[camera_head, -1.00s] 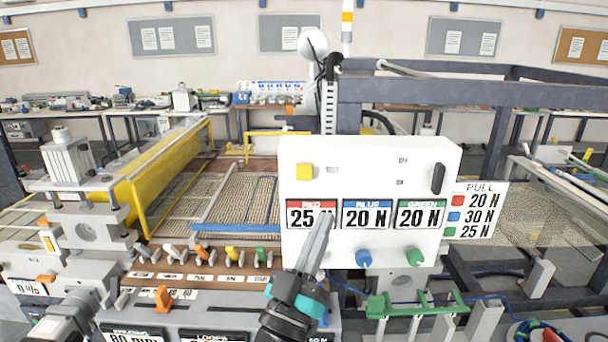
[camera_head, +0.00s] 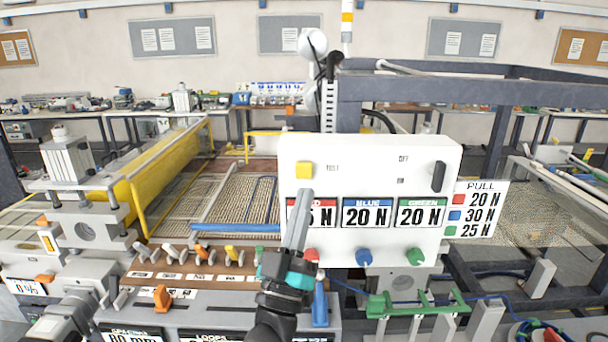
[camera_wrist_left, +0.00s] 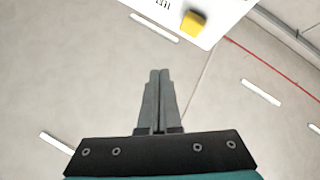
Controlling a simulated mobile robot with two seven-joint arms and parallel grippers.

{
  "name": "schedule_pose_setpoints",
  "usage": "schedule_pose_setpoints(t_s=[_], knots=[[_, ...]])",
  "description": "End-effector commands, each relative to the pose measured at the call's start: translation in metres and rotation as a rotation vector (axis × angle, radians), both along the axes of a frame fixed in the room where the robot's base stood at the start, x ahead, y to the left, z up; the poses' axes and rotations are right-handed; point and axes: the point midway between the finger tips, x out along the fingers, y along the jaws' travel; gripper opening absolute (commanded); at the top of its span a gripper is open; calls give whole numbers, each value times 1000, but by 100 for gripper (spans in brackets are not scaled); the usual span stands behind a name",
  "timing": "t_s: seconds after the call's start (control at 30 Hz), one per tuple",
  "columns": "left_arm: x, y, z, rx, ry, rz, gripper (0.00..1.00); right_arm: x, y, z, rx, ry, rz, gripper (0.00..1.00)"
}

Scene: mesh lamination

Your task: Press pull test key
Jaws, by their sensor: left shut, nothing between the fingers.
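The yellow key (camera_head: 304,170) sits at the upper left of the white control box (camera_head: 375,150); small blurred lettering is beside it. My left gripper (camera_head: 305,192) is shut and empty, pointing up in front of the box, with its tips a little below the yellow key in the head view. It covers part of the red display (camera_head: 325,214). In the left wrist view the closed fingers (camera_wrist_left: 160,72) point up, and the yellow key (camera_wrist_left: 193,23) is ahead and to the right, apart from the tips. My right gripper is not in view.
The box also carries a black switch (camera_head: 438,178), blue (camera_head: 364,257), green (camera_head: 416,257) and red (camera_head: 311,255) knobs, and blue and green displays reading 20 N. A PULL card (camera_head: 480,209) hangs at its right. A dark frame beam (camera_head: 420,92) runs behind.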

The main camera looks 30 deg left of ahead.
Motion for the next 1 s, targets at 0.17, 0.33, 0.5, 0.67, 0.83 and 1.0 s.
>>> schedule_pose_setpoints(t_s=[0.17, 0.33, 0.5, 0.67, 0.83, 1.0], knots=[[23, 15, -1, 1, -3, 1, 0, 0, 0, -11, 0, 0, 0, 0], [40, 25, -1, 3, -1, 0, 0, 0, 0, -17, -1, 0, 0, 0], [50, 31, 0, 1, 0, 0, 0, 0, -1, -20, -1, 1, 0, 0], [52, 32, 0, 1, 0, 1, 0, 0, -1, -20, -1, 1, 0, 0], [52, 32, 0, 1, 0, 1, 0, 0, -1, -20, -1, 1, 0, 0], [52, 32, 0, 1, 0, 1, 0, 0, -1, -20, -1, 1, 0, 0]])
